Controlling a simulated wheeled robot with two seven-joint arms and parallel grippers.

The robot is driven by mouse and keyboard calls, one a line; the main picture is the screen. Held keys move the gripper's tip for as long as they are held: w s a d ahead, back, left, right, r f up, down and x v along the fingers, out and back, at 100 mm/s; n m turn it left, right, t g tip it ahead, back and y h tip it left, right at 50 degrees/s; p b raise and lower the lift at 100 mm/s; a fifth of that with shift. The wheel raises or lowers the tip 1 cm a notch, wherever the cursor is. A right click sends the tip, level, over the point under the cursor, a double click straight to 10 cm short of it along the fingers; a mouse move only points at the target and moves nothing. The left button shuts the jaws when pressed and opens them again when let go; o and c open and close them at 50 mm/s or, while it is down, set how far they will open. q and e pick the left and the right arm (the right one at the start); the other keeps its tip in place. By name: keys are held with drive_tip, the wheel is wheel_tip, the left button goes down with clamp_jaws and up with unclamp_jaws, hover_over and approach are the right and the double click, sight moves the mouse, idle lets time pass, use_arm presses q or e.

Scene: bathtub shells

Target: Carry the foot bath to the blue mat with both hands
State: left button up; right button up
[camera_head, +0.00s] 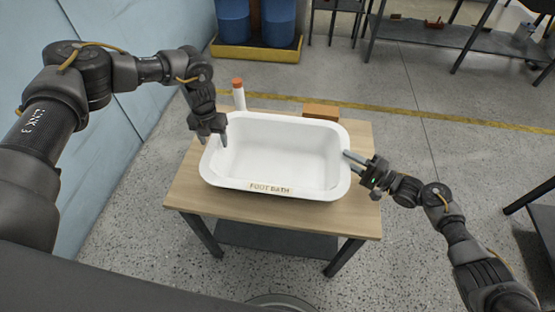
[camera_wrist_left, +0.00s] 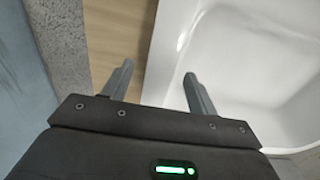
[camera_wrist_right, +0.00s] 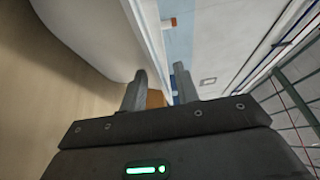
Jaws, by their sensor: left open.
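The foot bath (camera_head: 268,186) is a white rectangular tub with rounded corners and a "FOOT BATH" label. My right gripper (camera_head: 350,162) is at the right rim. In the right wrist view its fingers (camera_wrist_right: 161,85) stand closer together, with the tub's rim (camera_wrist_right: 144,30) between them. I see no blue mat.
A white bottle with an orange cap (camera_head: 238,92) and a brown block (camera_head: 321,112) stand on the table behind the tub. Blue barrels (camera_head: 233,20) on a yellow-edged tray and dark shelves (camera_head: 450,38) are further back. A blue wall (camera_head: 120,90) is close on the left.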

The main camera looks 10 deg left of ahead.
use_arm(q)
drive_tip(key=c, duration=0.6)
use_arm(e)
drive_tip(key=c, duration=0.6)
use_arm(q)
clamp_jaws()
use_arm(e)
clamp_jaws()
